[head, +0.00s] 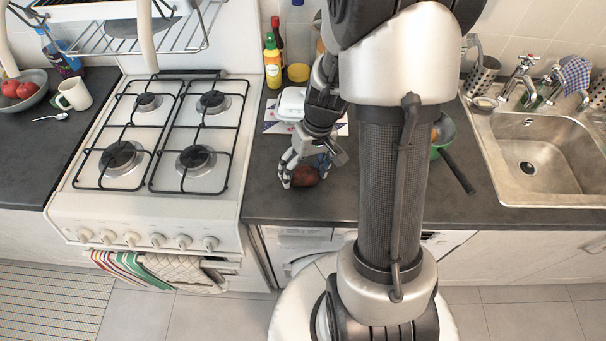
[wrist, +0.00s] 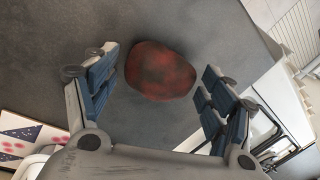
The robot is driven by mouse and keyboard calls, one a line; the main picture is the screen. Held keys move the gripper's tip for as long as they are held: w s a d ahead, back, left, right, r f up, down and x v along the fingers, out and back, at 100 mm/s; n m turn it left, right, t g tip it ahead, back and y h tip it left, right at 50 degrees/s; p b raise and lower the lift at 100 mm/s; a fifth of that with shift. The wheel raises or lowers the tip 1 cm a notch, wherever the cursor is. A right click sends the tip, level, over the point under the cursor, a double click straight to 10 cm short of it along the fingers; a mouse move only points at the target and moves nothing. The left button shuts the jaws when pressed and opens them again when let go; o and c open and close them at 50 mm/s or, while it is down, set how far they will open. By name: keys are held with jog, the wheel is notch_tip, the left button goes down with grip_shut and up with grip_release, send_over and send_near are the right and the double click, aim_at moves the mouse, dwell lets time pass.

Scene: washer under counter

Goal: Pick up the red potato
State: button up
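The red potato (head: 305,176) lies on the dark grey counter near its front edge, just right of the stove. It is dark reddish brown and also shows in the wrist view (wrist: 160,71), between and a little beyond my gripper's fingers. My gripper (head: 302,173) is low over the counter at the potato. In the wrist view my gripper (wrist: 160,88) is open, with one finger on each side of the potato and a visible gap on both sides. The potato is partly hidden by a finger in the head view.
The stove (head: 157,132) stands to the left. A white container (head: 291,103) and bottles (head: 272,62) are behind my gripper. A green bowl (head: 441,137) with a dark handle and the sink (head: 540,150) are to the right. The counter's front edge is close to the potato.

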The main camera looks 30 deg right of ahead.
jog(key=c, duration=0.9)
jog(key=shift+r, duration=0.1)
